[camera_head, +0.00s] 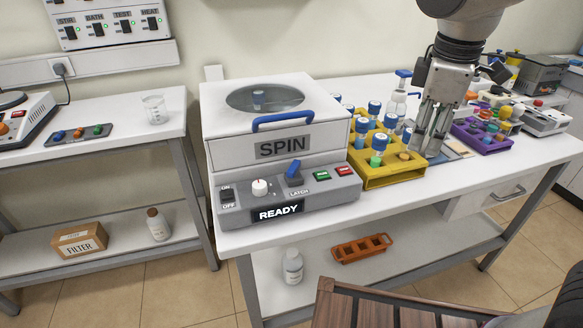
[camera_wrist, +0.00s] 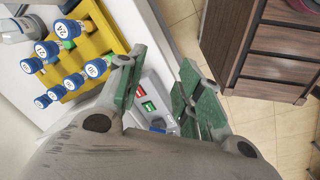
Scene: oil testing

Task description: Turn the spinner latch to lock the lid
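The spinner (camera_head: 225,160) is a grey-white machine on the table in the head view, with a "READY" display. Its lid (camera_head: 225,112), with a round window and blue handle, is down. The latch (camera_head: 294,168) on the front panel has a blue lever tilted up and to the right. My gripper (camera_head: 432,148) points down to the right of the spinner, beyond the yellow rack and apart from the latch. In the wrist view my gripper (camera_wrist: 162,60) has its green-padded fingers apart with nothing between them. A blue part, probably the latch (camera_wrist: 158,124), shows partly hidden behind the gripper.
A yellow rack (camera_head: 378,182) of blue-capped tubes stands between the spinner and my gripper. A purple rack (camera_head: 480,140) is to the right. Green (camera_head: 322,176) and red (camera_head: 344,170) buttons sit beside the latch. A wooden-topped cabinet (camera_head: 390,312) stands in front.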

